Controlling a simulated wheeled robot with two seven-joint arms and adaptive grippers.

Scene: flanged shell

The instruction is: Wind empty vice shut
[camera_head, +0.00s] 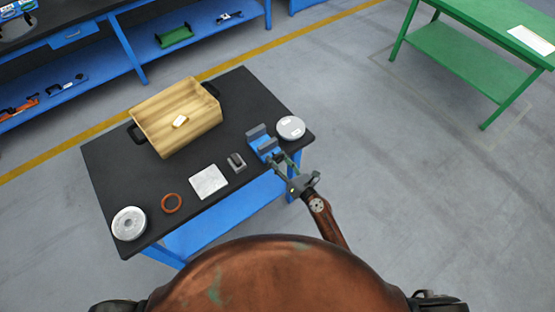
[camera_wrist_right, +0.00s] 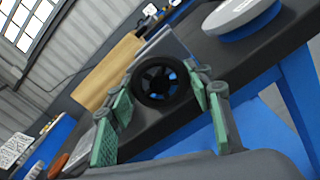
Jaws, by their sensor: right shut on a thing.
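The blue vice (camera_head: 263,143) stands near the right end of the dark workbench, with two grey jaws. A gap shows between the jaws and I see nothing in it. Its black handwheel (camera_wrist_right: 157,83) faces the right wrist camera, with blue showing between the spokes. My right gripper (camera_head: 288,169) is at the near side of the vice. In the wrist view its green-padded fingers (camera_wrist_right: 163,94) sit on either side of the handwheel, shut on it; the exact contact is hard to see. My left gripper is not in view.
On the workbench (camera_head: 105,165) are a wooden box (camera_head: 177,118) with black handles, a grey block (camera_head: 237,162), a pale plate (camera_head: 209,181), an orange ring (camera_head: 171,203) and a pale flanged disc (camera_head: 129,223). A round white part (camera_head: 291,127) stands close beside the vice.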

